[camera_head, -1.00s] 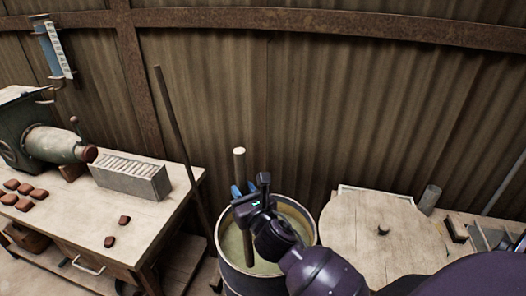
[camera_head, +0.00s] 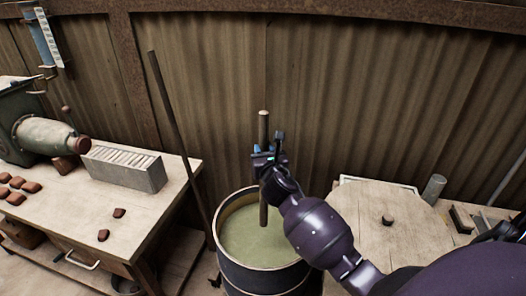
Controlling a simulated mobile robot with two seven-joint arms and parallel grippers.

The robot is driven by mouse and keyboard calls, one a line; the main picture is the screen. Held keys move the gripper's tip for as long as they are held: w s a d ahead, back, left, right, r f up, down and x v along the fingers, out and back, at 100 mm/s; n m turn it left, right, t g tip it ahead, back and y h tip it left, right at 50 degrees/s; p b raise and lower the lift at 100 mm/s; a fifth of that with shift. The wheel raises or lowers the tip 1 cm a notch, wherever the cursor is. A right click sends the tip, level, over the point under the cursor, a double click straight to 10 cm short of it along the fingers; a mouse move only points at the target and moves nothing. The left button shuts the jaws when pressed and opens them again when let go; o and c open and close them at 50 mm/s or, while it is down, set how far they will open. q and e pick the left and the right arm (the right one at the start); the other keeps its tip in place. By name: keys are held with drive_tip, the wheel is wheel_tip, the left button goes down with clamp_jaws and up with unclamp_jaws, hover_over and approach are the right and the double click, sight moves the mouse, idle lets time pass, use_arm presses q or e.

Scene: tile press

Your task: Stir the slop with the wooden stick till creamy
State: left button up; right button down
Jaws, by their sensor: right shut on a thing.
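The wooden stick (camera_head: 263,212) stands nearly upright at the barrel, its top above my right gripper and its lower end over or in the slop. My right gripper (camera_head: 264,158) is shut on the wooden stick, around its upper part. The slop (camera_head: 243,240) is a pale green liquid in a dark barrel (camera_head: 225,275) with a light rim. Whether the stick's lower tip dips below the surface is hard to tell. My left gripper is not in view.
A wooden table (camera_head: 150,215) at the left holds a green machine (camera_head: 45,135), a grey box (camera_head: 125,168) and several reddish-brown pieces. A dark pole (camera_head: 175,125) leans on the wall behind the barrel. A round wooden lid (camera_head: 365,225) lies right of the barrel.

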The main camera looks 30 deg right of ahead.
use_arm(q)
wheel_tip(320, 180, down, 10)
drive_tip(key=b, duration=1)
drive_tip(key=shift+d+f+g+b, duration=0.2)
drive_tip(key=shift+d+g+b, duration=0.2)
use_arm(e)
wheel_tip(320, 180, down, 17)
drive_tip(key=shift+f, duration=0.2)
